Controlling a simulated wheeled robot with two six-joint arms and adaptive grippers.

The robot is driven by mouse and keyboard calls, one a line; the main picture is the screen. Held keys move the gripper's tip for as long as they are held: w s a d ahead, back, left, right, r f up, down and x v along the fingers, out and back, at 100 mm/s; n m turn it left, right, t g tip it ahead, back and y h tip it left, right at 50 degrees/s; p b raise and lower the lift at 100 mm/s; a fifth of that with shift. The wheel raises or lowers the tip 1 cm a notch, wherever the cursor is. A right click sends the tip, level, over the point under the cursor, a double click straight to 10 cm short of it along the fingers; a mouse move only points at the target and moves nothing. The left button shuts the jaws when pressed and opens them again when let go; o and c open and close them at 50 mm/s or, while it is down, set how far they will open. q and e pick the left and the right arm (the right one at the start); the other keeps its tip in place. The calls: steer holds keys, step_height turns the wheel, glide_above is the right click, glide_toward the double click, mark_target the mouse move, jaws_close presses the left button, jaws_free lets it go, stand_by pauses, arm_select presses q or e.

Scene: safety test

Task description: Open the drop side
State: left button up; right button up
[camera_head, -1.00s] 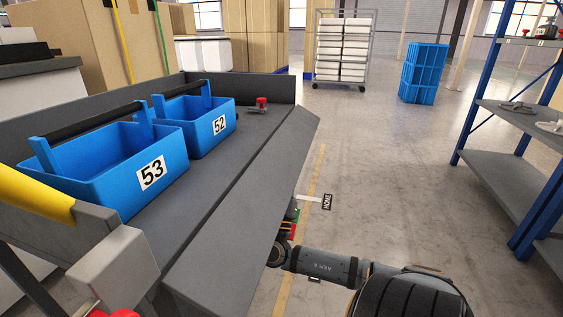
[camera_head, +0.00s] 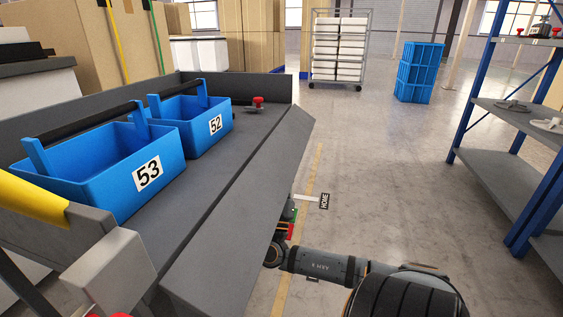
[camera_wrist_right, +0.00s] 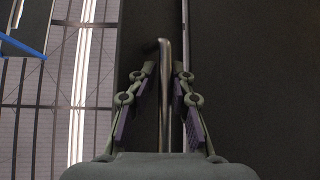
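The drop side (camera_head: 245,200) is a long grey panel on the right edge of the grey cart bed (camera_head: 215,165). It appears tilted outward from the bed. My right arm (camera_head: 325,265) reaches in low on the panel's outer side, and the panel hides most of the right gripper in the head view. In the right wrist view, my right gripper (camera_wrist_right: 164,70) has its two fingers on either side of a bent metal rod (camera_wrist_right: 165,95), with small gaps visible beside it. A thin straight rod (camera_wrist_right: 185,35) runs close by. My left gripper is not in view.
Blue totes 53 (camera_head: 100,170) and 52 (camera_head: 190,125) stand on the bed, near a red knob (camera_head: 258,101). A blue-framed shelf (camera_head: 510,185) stands at the right. Blue stacked crates (camera_head: 418,72) and a wheeled rack (camera_head: 338,50) stand behind. The floor between is clear.

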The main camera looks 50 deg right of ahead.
steer(key=v, duration=1.2)
steer(key=shift+f, duration=0.1)
